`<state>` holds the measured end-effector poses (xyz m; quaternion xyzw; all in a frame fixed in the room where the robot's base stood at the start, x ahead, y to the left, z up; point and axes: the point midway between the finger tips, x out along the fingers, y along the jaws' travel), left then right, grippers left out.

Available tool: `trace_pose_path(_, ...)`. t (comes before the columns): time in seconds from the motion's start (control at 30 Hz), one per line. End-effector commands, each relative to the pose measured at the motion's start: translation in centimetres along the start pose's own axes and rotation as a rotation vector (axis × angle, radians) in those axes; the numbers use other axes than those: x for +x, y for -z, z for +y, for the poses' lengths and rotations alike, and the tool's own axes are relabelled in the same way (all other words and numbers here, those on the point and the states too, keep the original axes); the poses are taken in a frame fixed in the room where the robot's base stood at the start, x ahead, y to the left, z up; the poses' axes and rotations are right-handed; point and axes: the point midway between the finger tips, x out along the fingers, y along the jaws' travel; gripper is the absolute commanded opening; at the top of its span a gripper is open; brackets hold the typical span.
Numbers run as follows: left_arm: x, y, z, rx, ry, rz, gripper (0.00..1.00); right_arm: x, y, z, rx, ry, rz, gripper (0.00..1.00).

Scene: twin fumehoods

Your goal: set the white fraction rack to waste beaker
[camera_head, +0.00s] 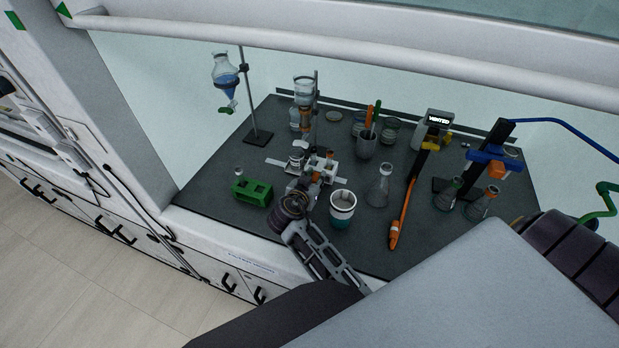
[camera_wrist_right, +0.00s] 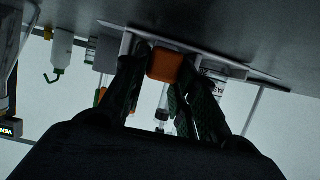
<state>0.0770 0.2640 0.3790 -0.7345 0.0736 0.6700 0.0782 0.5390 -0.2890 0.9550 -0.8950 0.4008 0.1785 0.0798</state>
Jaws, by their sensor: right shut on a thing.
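The white fraction rack (camera_head: 325,166) is near the middle of the dark worktop, partly hidden by my right gripper. My right gripper (camera_head: 308,183) reaches in from the front and is shut on the rack. In the right wrist view the fingers (camera_wrist_right: 160,95) close around an orange block-like piece, with white rack parts (camera_wrist_right: 222,68) beside it. A white-rimmed cup with a teal lower part (camera_head: 342,208) stands just right of the gripper; I cannot tell whether it is the waste beaker. My left gripper is out of view.
A green rack (camera_head: 252,191) is left of the gripper. A flask (camera_head: 379,187) stands right of the cup, and a grey beaker with orange tools (camera_head: 367,145) behind. A stand with a blue-filled funnel (camera_head: 226,78) rises at back left. An orange-and-black tool (camera_head: 402,213) lies right.

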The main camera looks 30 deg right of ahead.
Motion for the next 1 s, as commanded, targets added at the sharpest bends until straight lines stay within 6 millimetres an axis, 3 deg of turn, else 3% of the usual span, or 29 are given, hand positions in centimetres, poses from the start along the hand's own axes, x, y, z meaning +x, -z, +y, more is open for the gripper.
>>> trace_pose_path(0.43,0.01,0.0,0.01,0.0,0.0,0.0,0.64,0.0,0.05,0.47,0.0,-0.002,0.001,0.0)
trace_pose_path(0.47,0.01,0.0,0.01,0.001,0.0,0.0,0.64,-0.01,0.05,0.47,0.0,-0.002,0.001,0.32)
trace_pose_path(0.6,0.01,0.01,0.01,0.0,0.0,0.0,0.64,0.0,0.05,0.46,0.0,-0.001,0.001,0.5)
trace_pose_path(1.0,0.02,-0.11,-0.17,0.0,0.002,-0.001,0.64,-0.19,0.02,0.43,0.001,0.0,0.001,0.5)
